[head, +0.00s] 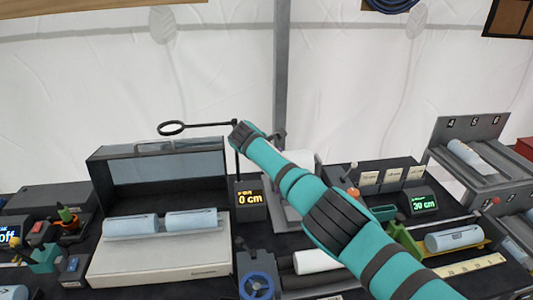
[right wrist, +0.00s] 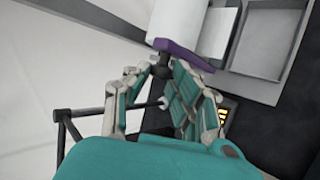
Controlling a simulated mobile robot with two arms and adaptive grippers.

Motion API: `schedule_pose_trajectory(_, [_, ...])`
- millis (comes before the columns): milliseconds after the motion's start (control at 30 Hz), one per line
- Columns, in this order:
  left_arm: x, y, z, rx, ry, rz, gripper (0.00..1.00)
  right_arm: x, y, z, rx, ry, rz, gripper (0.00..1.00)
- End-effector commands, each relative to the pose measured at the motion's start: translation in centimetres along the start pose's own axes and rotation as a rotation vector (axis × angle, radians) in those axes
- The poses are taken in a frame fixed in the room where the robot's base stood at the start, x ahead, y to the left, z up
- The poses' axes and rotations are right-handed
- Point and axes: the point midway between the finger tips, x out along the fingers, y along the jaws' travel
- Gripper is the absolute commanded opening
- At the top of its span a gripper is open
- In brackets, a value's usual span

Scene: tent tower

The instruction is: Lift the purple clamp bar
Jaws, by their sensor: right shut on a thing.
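The purple clamp bar (right wrist: 186,56) shows in the right wrist view just past my right fingertips, slanted beside a pale roll or sheet. A dark knob sits under its left end. My right gripper (right wrist: 161,74) is shut, with its fingertips around the dark knob of the bar. In the head view my teal right arm comes in from the lower right, and its fingers and the bar are hidden there. I cannot tell how high the bar is. My left gripper is in neither view.
A grey open-lidded case with two pale blue rolls (head: 190,221) stands left. A display reading 0 cm (head: 250,198) stands beside my arm. A thin arm with a black ring (head: 172,128) rises behind. A numbered rack (head: 470,150) stands right. The bench is crowded.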

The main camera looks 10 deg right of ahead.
Motion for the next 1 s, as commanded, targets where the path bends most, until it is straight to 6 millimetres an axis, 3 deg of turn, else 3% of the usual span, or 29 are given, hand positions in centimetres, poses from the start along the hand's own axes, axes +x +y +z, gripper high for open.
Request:
schedule_pose_trajectory(300, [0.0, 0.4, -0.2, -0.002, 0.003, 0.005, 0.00, -0.1, 0.1, -0.2, -0.002, 0.006, 0.004, 0.00])
schedule_pose_trajectory(333, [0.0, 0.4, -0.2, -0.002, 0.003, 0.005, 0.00, -0.1, 0.1, -0.2, -0.002, 0.006, 0.004, 0.25])
schedule_pose_trajectory(467, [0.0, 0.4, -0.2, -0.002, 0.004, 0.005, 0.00, -0.1, 0.1, -0.2, -0.002, 0.004, 0.003, 0.42])
schedule_pose_trajectory(833, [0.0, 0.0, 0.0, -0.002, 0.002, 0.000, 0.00, -0.2, 0.0, -0.1, -0.001, 0.002, 0.001, 0.43])
schedule_pose_trajectory(1000, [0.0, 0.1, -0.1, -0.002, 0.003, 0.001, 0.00, -1.3, 0.1, -0.2, -0.002, 0.004, 0.003, 0.43])
